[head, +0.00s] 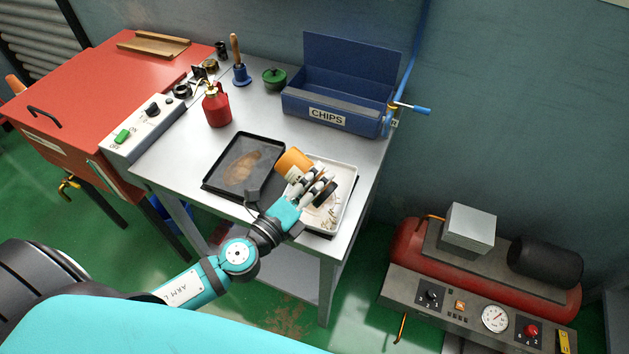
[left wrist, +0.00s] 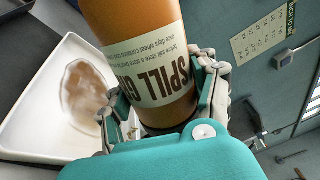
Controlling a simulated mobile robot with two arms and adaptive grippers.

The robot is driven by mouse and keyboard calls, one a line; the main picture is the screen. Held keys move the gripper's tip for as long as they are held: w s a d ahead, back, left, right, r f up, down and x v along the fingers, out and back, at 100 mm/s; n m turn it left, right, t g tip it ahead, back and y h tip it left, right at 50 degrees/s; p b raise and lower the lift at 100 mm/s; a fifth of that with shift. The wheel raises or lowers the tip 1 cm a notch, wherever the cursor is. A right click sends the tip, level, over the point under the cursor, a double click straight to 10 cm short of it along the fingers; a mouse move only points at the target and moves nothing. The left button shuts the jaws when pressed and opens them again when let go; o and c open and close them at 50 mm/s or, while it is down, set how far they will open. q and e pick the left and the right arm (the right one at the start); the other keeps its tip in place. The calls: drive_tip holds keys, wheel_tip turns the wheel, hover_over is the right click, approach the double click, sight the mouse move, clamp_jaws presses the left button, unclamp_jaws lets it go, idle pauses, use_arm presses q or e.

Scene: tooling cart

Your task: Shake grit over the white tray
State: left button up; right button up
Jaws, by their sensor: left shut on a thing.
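My left gripper (head: 312,187) is shut around an orange canister (head: 293,163), which is tilted well over above the white tray (head: 347,178). In the left wrist view the canister (left wrist: 140,28) fills the space between the fingers (left wrist: 165,100). Its pale label reads "SPILL GR…", with the small print upside down, and its dark end is low between the fingers. The white tray (left wrist: 28,118) shows a brown patch (left wrist: 85,90) on its floor. In the head view, small brown bits (head: 333,212) lie in the tray, partly hidden by the gripper. My right gripper is not in view.
A black tray (head: 212,183) with a brown patch lies left of the white tray. A blue CHIPS box (head: 327,116), red can (head: 216,107), green pot (head: 274,78) and blue wooden-handled tool (head: 240,73) stand behind. A red compressor (head: 411,240) stands right of the bench.

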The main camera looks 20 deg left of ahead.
use_arm(q)
drive_tip(key=shift+r, duration=0.1)
idle(0.5)
drive_tip(key=shift+w+p, duration=0.4)
drive_tip(key=shift+w, duration=1.9)
drive_tip(key=shift+w, duration=0.1)
drive_tip(key=shift+w+a, duration=0.15)
drive_tip(key=shift+w, duration=2)
drive_tip(key=shift+w, duration=0.1)
drive_tip(key=shift+w, duration=2.2)
drive_tip(key=shift+a, duration=0.2)
drive_tip(key=shift+s+a+b, duration=0.1)
drive_tip(key=shift+a+b, duration=0.35)
drive_tip(key=shift+a, duration=1.65)
